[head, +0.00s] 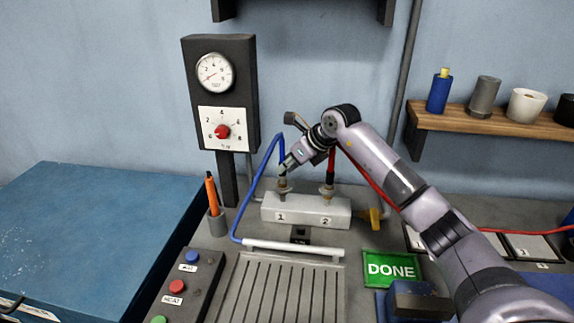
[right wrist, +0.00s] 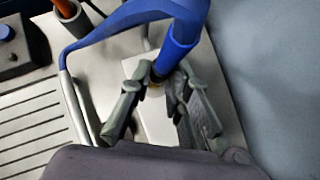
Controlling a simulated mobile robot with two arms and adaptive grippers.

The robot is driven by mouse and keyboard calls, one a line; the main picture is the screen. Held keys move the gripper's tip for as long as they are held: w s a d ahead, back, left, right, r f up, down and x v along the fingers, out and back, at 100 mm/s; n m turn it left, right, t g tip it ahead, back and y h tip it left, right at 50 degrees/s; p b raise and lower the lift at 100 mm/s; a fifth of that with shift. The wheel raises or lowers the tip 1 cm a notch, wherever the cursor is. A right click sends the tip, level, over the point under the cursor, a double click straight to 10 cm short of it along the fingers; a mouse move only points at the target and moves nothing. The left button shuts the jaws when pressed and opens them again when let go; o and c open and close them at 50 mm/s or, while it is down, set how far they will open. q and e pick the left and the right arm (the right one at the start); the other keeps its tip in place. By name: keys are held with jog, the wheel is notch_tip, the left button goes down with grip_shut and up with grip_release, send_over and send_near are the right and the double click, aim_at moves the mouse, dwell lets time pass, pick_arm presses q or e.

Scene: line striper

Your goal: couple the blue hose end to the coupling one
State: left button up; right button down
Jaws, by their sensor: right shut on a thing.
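The blue hose (head: 262,172) arches up from the lower left of the white block to its blue end (head: 281,149), which stands above coupling one. My right gripper (head: 284,172) is shut on the lower part of this end. In the right wrist view, the blue hose end (right wrist: 179,45) comes down between the fingers of my right gripper (right wrist: 160,95). Coupling one (head: 283,187) is on the white block (head: 303,211) over the label 1, directly below the fingers. Whether the end touches or sits on it is hidden by the fingers. My left gripper is not in view.
A red hose end (head: 331,165) stands on coupling two, close to the right of my gripper. A yellow lever (head: 375,217) is at the block's right. A gauge panel (head: 221,90) rises behind left. A pen holder (head: 217,222) stands left, and a green DONE sign (head: 391,268) lies in front.

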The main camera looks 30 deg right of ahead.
jog(key=shift+s+f+b, duration=0.1)
jog(key=shift+f+b, duration=0.55)
jog(key=shift+f, duration=0.25)
jog(key=c, duration=1.4)
grip_release()
jog(key=o, duration=0.3)
jog(key=p+v, duration=0.2)
jog(key=v, duration=0.5)
jog(key=shift+r, duration=0.1)
